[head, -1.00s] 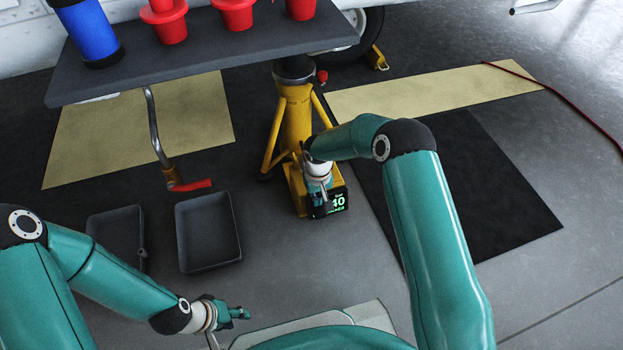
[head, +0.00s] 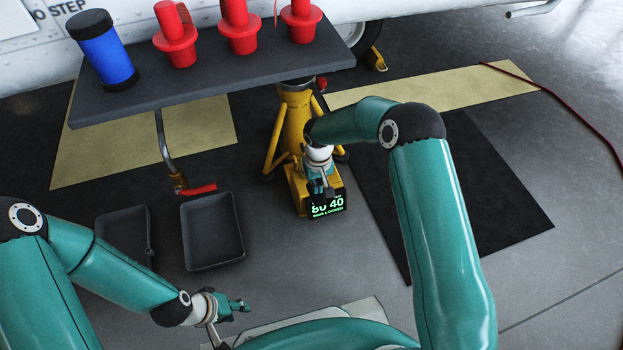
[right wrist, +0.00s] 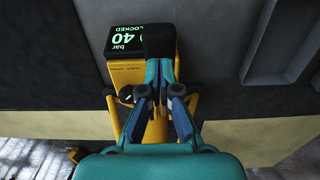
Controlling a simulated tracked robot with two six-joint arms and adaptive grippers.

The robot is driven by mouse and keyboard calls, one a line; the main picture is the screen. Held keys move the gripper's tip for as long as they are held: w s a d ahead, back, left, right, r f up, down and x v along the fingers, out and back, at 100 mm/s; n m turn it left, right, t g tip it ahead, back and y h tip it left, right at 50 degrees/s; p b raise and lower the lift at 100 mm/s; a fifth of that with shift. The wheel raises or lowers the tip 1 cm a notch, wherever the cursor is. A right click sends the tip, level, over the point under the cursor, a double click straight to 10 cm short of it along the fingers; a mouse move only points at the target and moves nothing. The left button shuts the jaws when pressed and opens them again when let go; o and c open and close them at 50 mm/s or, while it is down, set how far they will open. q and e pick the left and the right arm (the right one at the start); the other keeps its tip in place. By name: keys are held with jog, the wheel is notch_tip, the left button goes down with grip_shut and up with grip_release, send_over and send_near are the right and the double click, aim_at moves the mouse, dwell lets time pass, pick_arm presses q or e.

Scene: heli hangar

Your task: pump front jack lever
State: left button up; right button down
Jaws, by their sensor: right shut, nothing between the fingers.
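The yellow jack (head: 293,125) stands on the floor under the grey shelf, with a black display box (head: 328,206) at its near foot. The display shows green figures, including 40, and a line ending in LOCKED; it also shows in the right wrist view (right wrist: 126,41). My right gripper (head: 325,194) is just above the display box, its fingers together and empty.
A grey shelf (head: 205,80) above the jack carries a blue cylinder (head: 103,52) and red plugs (head: 240,32). A red-handled crank (head: 195,190) hangs below it. Two dark trays (head: 212,232) lie left of the jack. A wheel (head: 367,42) stands behind.

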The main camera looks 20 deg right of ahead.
dwell(0.3)
jog(key=shift+r+p, duration=1.55)
jog(key=shift+r, duration=0.95)
